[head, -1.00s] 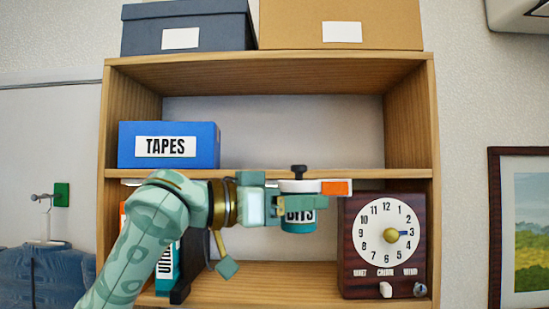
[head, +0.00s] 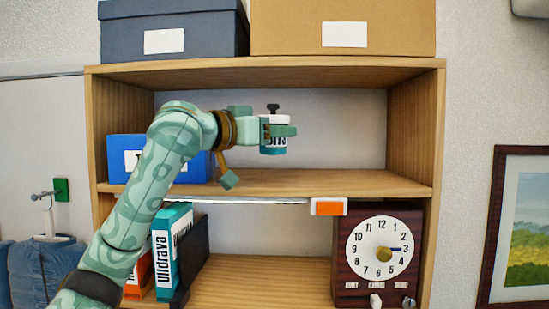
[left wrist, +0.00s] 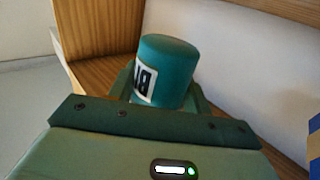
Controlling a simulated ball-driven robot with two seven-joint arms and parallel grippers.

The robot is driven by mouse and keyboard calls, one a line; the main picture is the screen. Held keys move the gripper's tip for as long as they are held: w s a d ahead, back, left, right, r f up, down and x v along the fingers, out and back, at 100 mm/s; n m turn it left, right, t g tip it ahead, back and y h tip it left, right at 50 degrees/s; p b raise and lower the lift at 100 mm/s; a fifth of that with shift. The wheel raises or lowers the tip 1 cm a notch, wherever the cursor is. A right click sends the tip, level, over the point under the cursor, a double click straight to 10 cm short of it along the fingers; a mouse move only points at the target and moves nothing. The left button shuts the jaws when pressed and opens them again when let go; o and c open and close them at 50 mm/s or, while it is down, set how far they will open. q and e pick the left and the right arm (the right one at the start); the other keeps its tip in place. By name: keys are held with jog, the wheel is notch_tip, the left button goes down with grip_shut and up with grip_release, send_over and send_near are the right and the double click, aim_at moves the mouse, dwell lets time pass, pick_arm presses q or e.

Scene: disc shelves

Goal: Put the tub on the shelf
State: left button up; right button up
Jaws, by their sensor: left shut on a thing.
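The tub (head: 273,147) is small and teal with a white lid, a dark knob on top and a partly hidden label. My left gripper (head: 280,131) is shut on it and holds it upright in front of the upper shelf opening, above the level of the shelf board (head: 330,181). In the left wrist view the tub (left wrist: 168,65) shows its teal end between the fingers of the left gripper (left wrist: 160,92). I cannot tell how deep over the board the tub is. My right gripper is not in view.
A blue box (head: 125,160) stands on the upper shelf at left, partly behind my arm. Right of the tub the shelf is bare. Below are a clock (head: 378,255) and books (head: 172,250). Boxes (head: 345,25) stand on top.

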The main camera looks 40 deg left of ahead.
pick_arm(q)
jog(key=shift+w+a+f, duration=0.2)
jog(key=shift+w+f, duration=0.15)
jog(key=shift+f, duration=0.25)
jog(key=shift+w+a+f, duration=0.2)
jog(key=shift+w+f, duration=0.15)
jog(key=shift+f, duration=0.2)
jog(key=shift+w+a+f, duration=0.1)
jog(key=shift+w+f, duration=0.05)
jog(key=shift+f, duration=0.75)
jog(key=shift+w+f, duration=0.1)
jog(key=shift+f, duration=0.75)
jog(key=shift+s, duration=0.1)
jog(key=o, duration=1.2)
jog(key=shift+f, duration=0.1)
jog(key=shift+o, duration=0.2)
jog(key=b+v, duration=0.4)
jog(key=v, duration=0.8)
jog(key=shift+b, duration=0.4)
